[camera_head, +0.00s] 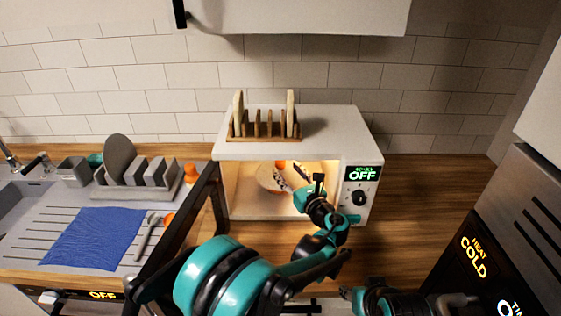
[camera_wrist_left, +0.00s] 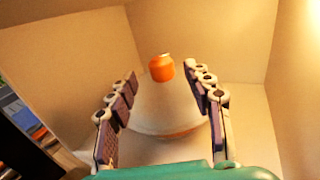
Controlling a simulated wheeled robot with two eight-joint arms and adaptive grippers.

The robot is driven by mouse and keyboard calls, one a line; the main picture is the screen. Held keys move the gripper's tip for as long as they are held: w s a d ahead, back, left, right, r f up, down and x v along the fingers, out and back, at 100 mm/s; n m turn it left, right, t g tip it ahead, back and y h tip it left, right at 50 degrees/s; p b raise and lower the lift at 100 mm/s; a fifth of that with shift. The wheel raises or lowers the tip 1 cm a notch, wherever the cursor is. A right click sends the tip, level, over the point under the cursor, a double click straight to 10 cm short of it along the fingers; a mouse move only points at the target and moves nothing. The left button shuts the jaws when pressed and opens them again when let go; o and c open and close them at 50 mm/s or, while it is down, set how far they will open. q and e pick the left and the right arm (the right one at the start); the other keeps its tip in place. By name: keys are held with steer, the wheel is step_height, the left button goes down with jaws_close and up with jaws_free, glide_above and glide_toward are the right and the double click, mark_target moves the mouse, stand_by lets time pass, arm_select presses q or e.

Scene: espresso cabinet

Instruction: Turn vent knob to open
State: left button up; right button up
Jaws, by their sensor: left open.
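No knob marked as a vent shows. The nearest dial is a black knob (camera_head: 359,197) on the front panel of a white microwave (camera_head: 290,150), below a display reading OFF. My left gripper (camera_head: 305,184) is open and empty at the microwave's lit opening, left of this knob and not touching it. In the left wrist view its fingers (camera_wrist_left: 166,90) are spread over a white plate (camera_wrist_left: 165,118) inside, with an orange round thing (camera_wrist_left: 161,67) beyond them. Part of my right arm shows at the bottom right of the head view; its finger opening is unclear.
The microwave's dark-framed door (camera_head: 195,215) stands open on the left. A wooden rack (camera_head: 262,128) sits on top. A dish rack (camera_head: 140,188) and blue cloth (camera_head: 92,238) are at left. Counter right of the microwave is clear.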

mark_target(283, 166)
arm_select(q)
steer(key=x, duration=0.2)
steer(key=b+x, duration=0.1)
steer(key=x, duration=0.1)
steer(key=shift+w+a+f, duration=0.1)
steer(key=shift+w+f, duration=0.15)
steer(key=shift+w, duration=0.05)
steer(key=shift+w+a+r, duration=0.15)
steer(key=shift+w+a, duration=0.15)
steer(key=shift+w, duration=0.25)
jaws_close()
